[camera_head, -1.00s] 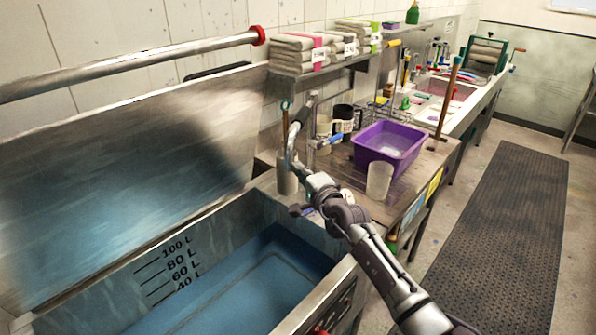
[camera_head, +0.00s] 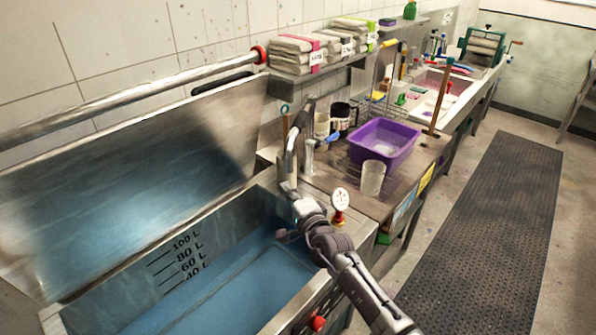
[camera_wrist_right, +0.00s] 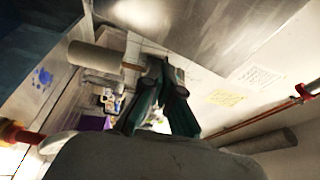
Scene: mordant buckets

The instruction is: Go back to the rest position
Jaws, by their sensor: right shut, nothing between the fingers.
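My left gripper is in neither view.
A dial gauge (camera_head: 341,199) with a red base stands right of my gripper. A purple basin (camera_head: 402,145) and a clear beaker (camera_head: 372,179) stand on the counter. Folded cloths (camera_head: 290,55) lie on the shelf. A dark mat (camera_head: 490,230) covers free floor at right.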

